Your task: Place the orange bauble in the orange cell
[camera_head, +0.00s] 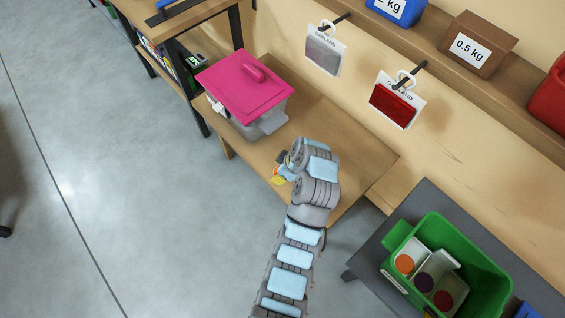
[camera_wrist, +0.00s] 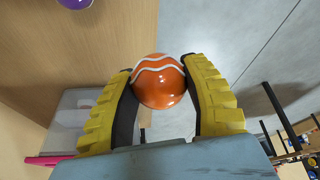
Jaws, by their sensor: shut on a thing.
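The orange bauble (camera_wrist: 158,82), glossy with white wavy lines, is between the two yellow fingers of my gripper (camera_wrist: 160,78) in the wrist view. My gripper is shut on it. In the head view my gripper (camera_head: 279,177) is over the wooden bench, in front of the pink-lidded box, and mostly hides the bauble. The green crate (camera_head: 484,262) at the lower right holds pale cells with coloured discs. The orange cell (camera_head: 404,264) is the leftmost, beside a dark purple one (camera_head: 424,282) and a dark red one (camera_head: 443,300). My gripper is well left of the crate.
A clear box (camera_head: 262,118) with a pink lid (camera_head: 243,84) stands on the wooden bench (camera_head: 330,130). Two garland packs (camera_head: 323,54) hang on wall hooks. Weight boxes (camera_head: 474,45) sit on the shelf above. A purple bauble (camera_wrist: 75,3) shows at the wrist view's top edge.

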